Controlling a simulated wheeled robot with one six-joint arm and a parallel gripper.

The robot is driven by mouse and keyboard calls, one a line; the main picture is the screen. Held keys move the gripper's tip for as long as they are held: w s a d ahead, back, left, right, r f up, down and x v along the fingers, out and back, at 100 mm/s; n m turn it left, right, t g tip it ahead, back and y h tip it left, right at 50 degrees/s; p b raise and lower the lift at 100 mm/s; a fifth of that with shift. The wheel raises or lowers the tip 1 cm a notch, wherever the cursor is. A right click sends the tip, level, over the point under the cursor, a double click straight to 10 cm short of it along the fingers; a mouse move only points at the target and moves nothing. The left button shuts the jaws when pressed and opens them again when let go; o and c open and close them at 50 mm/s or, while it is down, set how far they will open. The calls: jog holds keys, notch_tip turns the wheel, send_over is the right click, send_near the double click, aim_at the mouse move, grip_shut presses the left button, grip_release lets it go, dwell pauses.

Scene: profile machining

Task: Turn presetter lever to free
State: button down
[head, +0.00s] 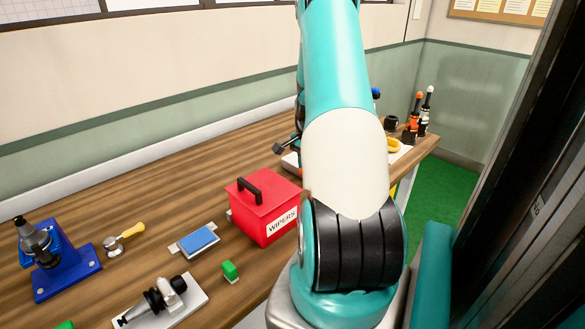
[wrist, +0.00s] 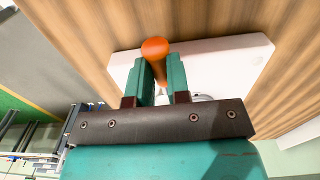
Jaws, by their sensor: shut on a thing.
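In the wrist view, my gripper (wrist: 160,78) has its two green fingers closed around the shaft below a round orange knob (wrist: 155,47), which I take to be the presetter lever. The knob stands out just past the fingertips. A white base plate (wrist: 235,55) lies behind it on the wooden bench. A curved pale part shows between and beside the fingers, mostly covered. In the head view, my arm hides the gripper and the lever. Only a dark part (head: 286,148) and an edge of a pale plate show left of the arm.
A red WIPERS box (head: 262,208) stands on the bench (head: 150,190) left of my arm. A blue fixture (head: 60,265), a blue block (head: 198,240), a green block (head: 230,270) and a tool on a pale plate (head: 185,305) lie nearby. Tool holders (head: 420,110) stand at the far right end.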

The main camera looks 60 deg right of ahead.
jog(key=shift+w+d+r, duration=0.1)
jog(key=shift+d, duration=0.05)
dwell(0.3)
jog(key=c, duration=1.1)
grip_release()
notch_tip(320, 180, up, 17)
jog(key=b, duration=0.2)
jog(key=shift+r+b, duration=0.15)
jog(key=shift+b, duration=0.2)
